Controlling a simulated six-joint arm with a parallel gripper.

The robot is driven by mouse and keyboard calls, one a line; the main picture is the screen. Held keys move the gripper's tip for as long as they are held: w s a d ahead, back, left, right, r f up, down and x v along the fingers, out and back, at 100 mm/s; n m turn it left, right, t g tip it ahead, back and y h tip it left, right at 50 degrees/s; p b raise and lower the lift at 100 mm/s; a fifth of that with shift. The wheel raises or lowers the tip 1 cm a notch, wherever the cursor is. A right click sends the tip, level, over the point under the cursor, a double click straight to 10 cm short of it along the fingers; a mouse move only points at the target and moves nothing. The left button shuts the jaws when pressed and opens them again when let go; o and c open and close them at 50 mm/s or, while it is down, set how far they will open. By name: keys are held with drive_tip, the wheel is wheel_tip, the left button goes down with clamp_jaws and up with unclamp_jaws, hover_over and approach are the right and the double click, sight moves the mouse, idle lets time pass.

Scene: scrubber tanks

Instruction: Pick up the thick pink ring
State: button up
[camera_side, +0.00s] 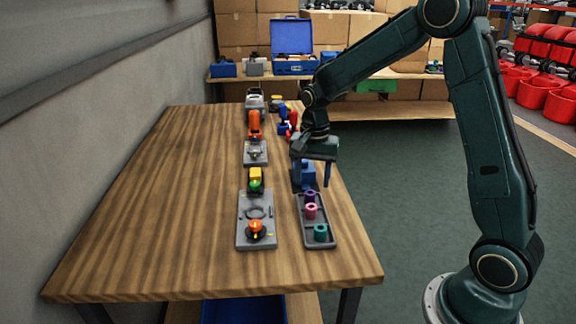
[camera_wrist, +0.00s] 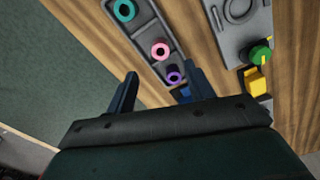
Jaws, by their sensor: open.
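The thick pink ring (camera_side: 311,211) sits in the middle of the dark grey tray (camera_side: 328,237) near the table's right edge. In the wrist view the pink ring (camera_wrist: 160,50) lies beyond my fingertips, between a teal ring (camera_wrist: 124,10) and a purple ring (camera_wrist: 174,77). In the side view the purple ring (camera_side: 310,195) is behind it and the teal ring (camera_side: 320,233) in front. My gripper (camera_side: 327,184) is open and empty, above the far end of the tray. Its two fingers (camera_wrist: 160,80) point toward the tray in the wrist view.
A grey plate (camera_side: 256,210) with an orange-topped part (camera_side: 255,228) lies left of the tray. A yellow and green part (camera_side: 255,180) stands behind that plate. A blue block (camera_side: 304,174) is close beside my gripper. The table's left side is clear.

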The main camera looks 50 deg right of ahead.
hover_over(311, 206)
drive_tip(key=shift+s+a+f, duration=0.15)
drive_tip(key=shift+f, duration=2.1)
drive_tip(key=shift+f, duration=0.1)
drive_tip(key=shift+d+f, duration=0.2)
drive_tip(key=shift+f, duration=2.3)
drive_tip(key=shift+c, duration=0.2)
drive_tip(key=c, duration=1)
